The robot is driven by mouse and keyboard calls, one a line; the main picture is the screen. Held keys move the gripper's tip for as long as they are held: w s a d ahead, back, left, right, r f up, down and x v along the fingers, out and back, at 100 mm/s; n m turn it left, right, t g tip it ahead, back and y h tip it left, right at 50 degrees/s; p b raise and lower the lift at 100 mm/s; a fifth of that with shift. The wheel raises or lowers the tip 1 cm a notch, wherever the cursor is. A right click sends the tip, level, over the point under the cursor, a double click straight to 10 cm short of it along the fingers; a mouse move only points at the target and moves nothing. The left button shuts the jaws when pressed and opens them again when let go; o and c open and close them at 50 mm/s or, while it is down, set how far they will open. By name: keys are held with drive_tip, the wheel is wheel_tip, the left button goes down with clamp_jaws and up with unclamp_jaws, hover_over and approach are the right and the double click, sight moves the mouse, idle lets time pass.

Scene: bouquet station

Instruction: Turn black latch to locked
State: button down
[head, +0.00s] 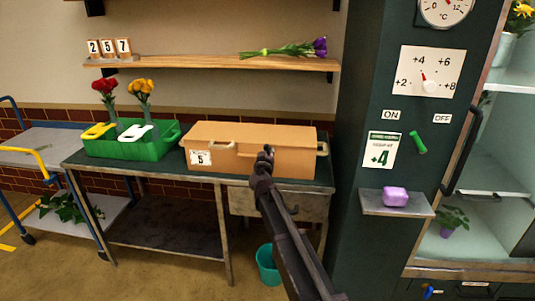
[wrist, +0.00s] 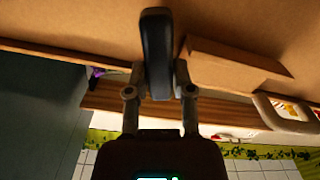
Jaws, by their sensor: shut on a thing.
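The black latch (wrist: 157,50) is a dark bar with a rounded end in the wrist view, lying against the tan box (head: 240,133). My gripper (wrist: 160,90) is shut on the latch, with one finger on each side of it. In the head view my gripper (head: 265,163) is at the front of the box, right of its middle, and the latch there is mostly hidden by it. I see no locked or unlocked marking near the latch.
A dark cabinet (head: 360,150) rises close on the right. A wooden shelf (head: 210,62) hangs above.

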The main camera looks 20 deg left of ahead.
drive_tip(key=shift+a+n, duration=0.2)
drive_tip(key=shift+n, duration=1.2)
drive_tip(key=shift+c, duration=2.4)
unclamp_jaws()
drive_tip(key=shift+d+m, duration=0.1)
drive_tip(key=shift+m, duration=0.4)
